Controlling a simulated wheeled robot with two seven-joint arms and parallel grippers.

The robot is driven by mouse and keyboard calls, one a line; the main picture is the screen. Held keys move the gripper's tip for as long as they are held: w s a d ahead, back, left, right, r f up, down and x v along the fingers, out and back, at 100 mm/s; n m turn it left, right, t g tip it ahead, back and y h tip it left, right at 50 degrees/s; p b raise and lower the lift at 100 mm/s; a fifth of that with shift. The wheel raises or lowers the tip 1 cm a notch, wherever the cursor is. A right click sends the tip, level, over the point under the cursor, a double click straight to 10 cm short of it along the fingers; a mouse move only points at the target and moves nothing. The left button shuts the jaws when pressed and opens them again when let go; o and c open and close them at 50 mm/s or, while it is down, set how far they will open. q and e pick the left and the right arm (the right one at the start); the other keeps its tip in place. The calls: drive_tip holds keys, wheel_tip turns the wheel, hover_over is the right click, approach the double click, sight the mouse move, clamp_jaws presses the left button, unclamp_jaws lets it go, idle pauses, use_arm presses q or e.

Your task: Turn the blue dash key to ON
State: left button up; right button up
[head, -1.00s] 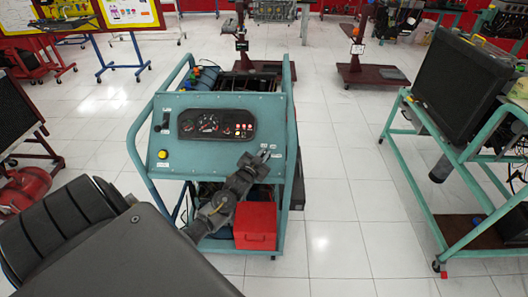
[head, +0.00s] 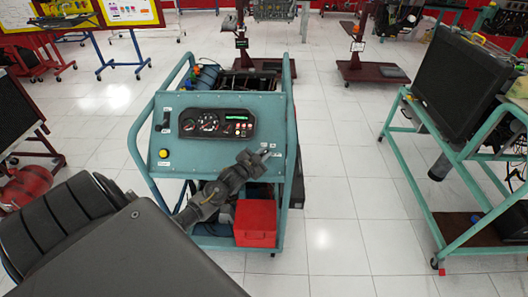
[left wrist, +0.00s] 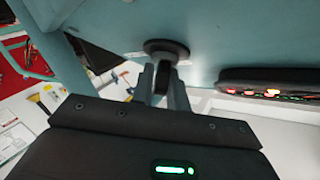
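The teal-blue dash panel (head: 215,158) fronts a wheeled engine stand. Its gauge cluster (head: 216,124) shows a lit green strip and small lights. My left gripper (head: 265,153) is at the panel's right side, where it hides the key in the head view. In the left wrist view the key's dark round base (left wrist: 167,47) sits on the panel. My left gripper's fingers (left wrist: 162,86) stand on either side of the dark key (left wrist: 161,74) and appear closed on it. The key's exact turn angle is hard to tell. My right gripper is not in view.
A red box (head: 255,222) sits low at the stand's front, beneath my left arm. A teal frame with a large black panel (head: 464,82) stands at the right. White tiled floor (head: 340,225) is clear between the two stands.

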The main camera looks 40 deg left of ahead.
use_arm(q)
drive_tip(key=o, duration=0.3)
drive_tip(key=shift+s, duration=0.4)
drive_tip(key=s+r+b, duration=0.1)
drive_tip(key=s+b, duration=0.1)
drive_tip(key=s, duration=0.7)
drive_tip(key=shift+s+d+r, duration=0.25)
drive_tip(key=shift+s+d, duration=0.1)
drive_tip(key=shift+d, duration=0.1)
